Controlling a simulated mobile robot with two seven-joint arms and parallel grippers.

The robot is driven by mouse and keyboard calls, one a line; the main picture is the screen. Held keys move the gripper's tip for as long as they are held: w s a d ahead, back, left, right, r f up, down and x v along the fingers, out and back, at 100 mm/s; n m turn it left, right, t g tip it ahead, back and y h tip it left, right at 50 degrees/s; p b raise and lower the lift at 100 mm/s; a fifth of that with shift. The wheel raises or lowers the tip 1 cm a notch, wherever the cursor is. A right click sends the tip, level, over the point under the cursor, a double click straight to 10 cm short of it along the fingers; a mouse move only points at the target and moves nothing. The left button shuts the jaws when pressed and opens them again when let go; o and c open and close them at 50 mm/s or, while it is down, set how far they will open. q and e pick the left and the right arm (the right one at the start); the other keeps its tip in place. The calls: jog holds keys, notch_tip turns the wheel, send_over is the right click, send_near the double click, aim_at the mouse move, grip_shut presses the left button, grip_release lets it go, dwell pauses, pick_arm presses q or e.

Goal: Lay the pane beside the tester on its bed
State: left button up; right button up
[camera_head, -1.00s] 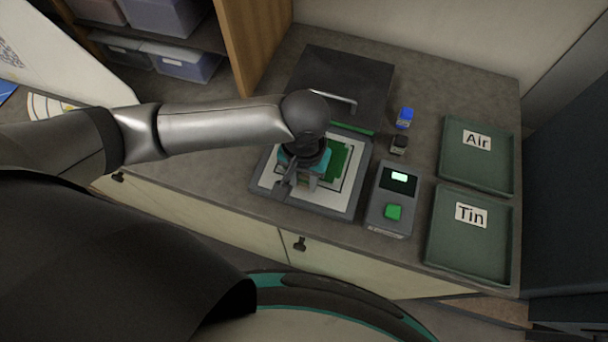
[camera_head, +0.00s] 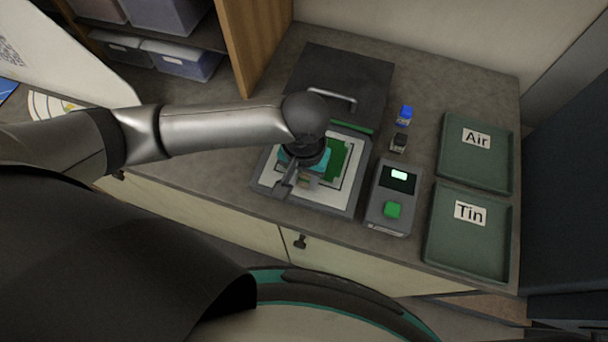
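The tester's bed (camera_head: 350,197) is a grey-framed pad with a white surface and dark outline, in the middle of the counter. A dark lid (camera_head: 335,75) with a metal handle stands open behind it. A green flat piece, which looks like the pane (camera_head: 339,158), shows over the bed, partly hidden by my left gripper. My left gripper (camera_head: 304,182) points down over the bed, close to the green piece. Its wrist hides the fingertips, so I cannot tell if they grip it or if the piece touches the bed. My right gripper is out of view.
A grey box (camera_head: 376,219) with a lit screen and green button stands right of the bed. A blue-topped bottle (camera_head: 404,115) and a dark one (camera_head: 398,143) stand behind it. Green trays labelled Air (camera_head: 480,179) and Tin (camera_head: 466,251) lie at the right.

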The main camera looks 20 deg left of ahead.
pick_arm(q)
jog(key=o, duration=0.4)
jog(key=shift+o, duration=0.2)
notch_tip(320, 180, up, 15)
jog(key=p, duration=0.1)
jog(key=shift+r, duration=0.15)
